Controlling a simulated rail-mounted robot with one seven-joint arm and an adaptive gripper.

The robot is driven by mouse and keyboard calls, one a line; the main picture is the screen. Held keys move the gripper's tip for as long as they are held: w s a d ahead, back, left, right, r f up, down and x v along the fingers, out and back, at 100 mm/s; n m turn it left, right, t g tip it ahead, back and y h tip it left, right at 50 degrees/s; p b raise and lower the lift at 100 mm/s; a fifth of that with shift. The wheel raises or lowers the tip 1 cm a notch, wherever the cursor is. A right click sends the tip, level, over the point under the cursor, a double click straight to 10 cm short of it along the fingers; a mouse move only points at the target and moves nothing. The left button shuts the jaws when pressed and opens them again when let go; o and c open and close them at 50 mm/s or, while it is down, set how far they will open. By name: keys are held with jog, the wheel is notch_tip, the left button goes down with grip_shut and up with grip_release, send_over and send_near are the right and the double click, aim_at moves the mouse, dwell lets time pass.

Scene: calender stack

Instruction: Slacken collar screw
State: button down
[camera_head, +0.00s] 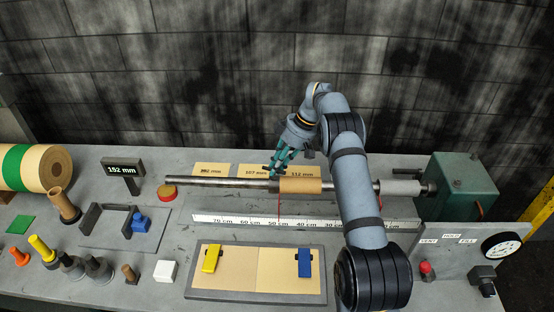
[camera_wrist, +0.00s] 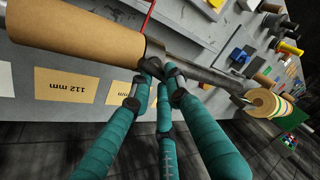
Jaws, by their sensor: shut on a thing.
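A steel shaft (camera_head: 225,180) runs across the bench with a brown core (camera_head: 300,186) on it. A dark collar (camera_head: 273,186) sits against the core's left end. It also shows in the wrist view (camera_wrist: 154,48) beside the core (camera_wrist: 85,32). My gripper (camera_head: 275,168) reaches the collar from behind and above. In the wrist view its teal fingers (camera_wrist: 160,72) are shut at the collar, on its screw. The dark fingertips hide the screw itself, so its turn cannot be seen.
A ruler (camera_head: 240,219) lies in front of the shaft. A green housing (camera_head: 462,185) holds the shaft's right end, with a grey sleeve (camera_head: 400,187) near it. Labelled tan cards (camera_head: 212,169) lie behind the shaft. A tray (camera_head: 255,295) with yellow and blue clips is in front.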

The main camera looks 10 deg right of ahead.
jog(key=shift+w+n+p, duration=0.2)
jog(key=shift+n+p, duration=0.3)
jog(key=shift+p, duration=0.15)
jog(key=shift+d, duration=0.1)
jog(key=c, duration=1.6)
grip_release()
jog(key=shift+o, duration=0.2)
jog(key=shift+f+b, duration=0.15)
jog(key=shift+b, duration=0.3)
